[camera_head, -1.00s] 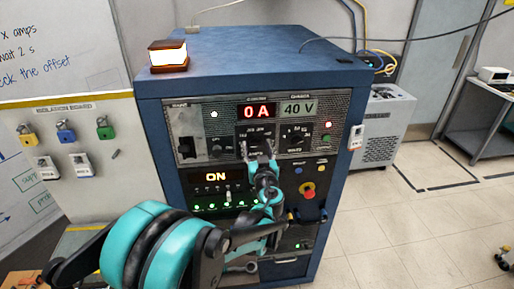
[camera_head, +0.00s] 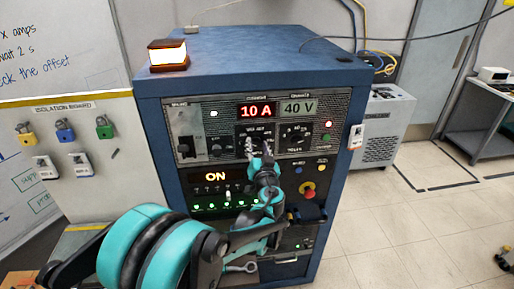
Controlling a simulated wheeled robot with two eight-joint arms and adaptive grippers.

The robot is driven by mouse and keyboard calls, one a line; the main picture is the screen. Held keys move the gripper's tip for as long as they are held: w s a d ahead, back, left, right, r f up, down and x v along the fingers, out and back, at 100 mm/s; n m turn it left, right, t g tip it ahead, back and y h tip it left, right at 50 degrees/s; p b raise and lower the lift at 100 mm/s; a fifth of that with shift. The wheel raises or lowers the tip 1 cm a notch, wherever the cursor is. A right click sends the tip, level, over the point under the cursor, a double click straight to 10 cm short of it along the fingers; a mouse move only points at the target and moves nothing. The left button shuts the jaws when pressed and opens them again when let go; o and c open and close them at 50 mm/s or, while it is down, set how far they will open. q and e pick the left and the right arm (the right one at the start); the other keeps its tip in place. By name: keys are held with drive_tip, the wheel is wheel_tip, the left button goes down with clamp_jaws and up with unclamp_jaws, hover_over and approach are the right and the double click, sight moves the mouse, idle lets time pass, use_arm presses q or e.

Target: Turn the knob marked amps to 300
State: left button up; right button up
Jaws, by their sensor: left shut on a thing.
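The blue power supply cabinet (camera_head: 250,52) stands in the middle of the head view. Its red display (camera_head: 257,111) reads 10 A, and the display beside it (camera_head: 298,108) reads 40 V. My left gripper (camera_head: 257,148) is at the upper panel, just below the red display, and is shut on the amps knob. The fingers hide most of that knob and its scale. The volts knob (camera_head: 296,134) is to its right and is free. My right gripper is not in view.
A red emergency button (camera_head: 308,190) sits on the lower panel right of my left gripper. An orange-lit lamp (camera_head: 168,54) stands on the cabinet's top left corner. An isolation board (camera_head: 62,103) with padlocks is at left. Open floor is at right.

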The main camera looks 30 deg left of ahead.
use_arm(q)
drive_tip(key=m, duration=0.4)
drive_tip(key=shift+d+m, duration=0.1)
drive_tip(key=shift+m, duration=0.2)
drive_tip(key=m+b, duration=0.1)
drive_tip(key=m, duration=0.3)
drive_tip(key=shift+f+m, duration=0.15)
drive_tip(key=shift+m, duration=0.15)
drive_tip(key=m, duration=0.4)
drive_tip(key=shift+f, duration=0.1)
drive_tip(key=shift+m, duration=1.9)
drive_tip(key=o, duration=1.2)
drive_tip(key=shift+c, duration=0.2)
